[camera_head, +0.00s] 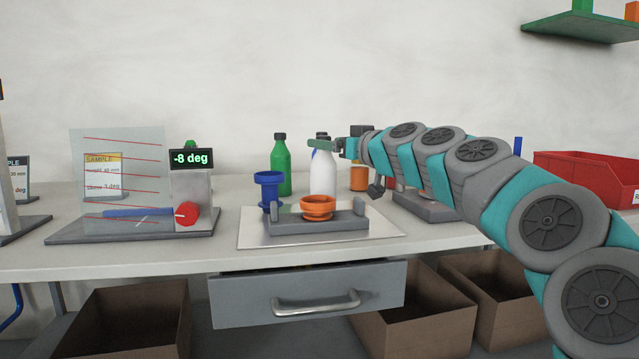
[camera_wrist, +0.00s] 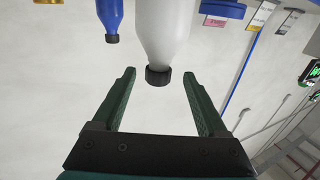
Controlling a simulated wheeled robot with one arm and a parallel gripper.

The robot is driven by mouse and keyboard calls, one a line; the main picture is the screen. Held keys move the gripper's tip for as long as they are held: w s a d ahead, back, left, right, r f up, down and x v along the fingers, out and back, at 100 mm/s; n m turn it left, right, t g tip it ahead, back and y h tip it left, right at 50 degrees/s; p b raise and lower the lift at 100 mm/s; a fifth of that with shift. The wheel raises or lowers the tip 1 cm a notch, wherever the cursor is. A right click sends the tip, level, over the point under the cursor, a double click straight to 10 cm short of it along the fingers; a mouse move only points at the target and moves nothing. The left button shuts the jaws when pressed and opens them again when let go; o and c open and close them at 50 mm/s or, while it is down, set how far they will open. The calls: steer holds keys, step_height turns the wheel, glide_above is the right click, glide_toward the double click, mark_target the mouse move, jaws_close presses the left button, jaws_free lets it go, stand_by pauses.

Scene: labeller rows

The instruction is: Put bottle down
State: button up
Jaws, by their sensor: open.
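A white bottle (camera_head: 323,174) with a dark cap stands upright at the back of the bench, its foot partly hidden behind the orange cup. My gripper (camera_head: 318,145) is at the height of its cap, coming in from the right. In the wrist view, the white bottle (camera_wrist: 165,30) appears upside down, with its dark cap (camera_wrist: 158,76) in line between the open fingertips of my gripper (camera_wrist: 160,74). Clear gaps show on both sides of the cap. I cannot tell the depth between cap and fingers. Nothing is held.
A green bottle (camera_head: 281,166) stands left of the white one; a blue bottle (camera_wrist: 111,15) is close behind. In front are a blue funnel-like cup (camera_head: 269,190) and an orange cup (camera_head: 318,207) on a grey fixture. A labeller display (camera_head: 191,159) is left, a red bin (camera_head: 585,180) right.

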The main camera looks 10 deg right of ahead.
steer(key=shift+x, duration=1)
steer(key=p+x, duration=0.1)
steer(key=x, duration=0.3)
steer(key=shift+w+d+r, duration=0.1)
jaws_close()
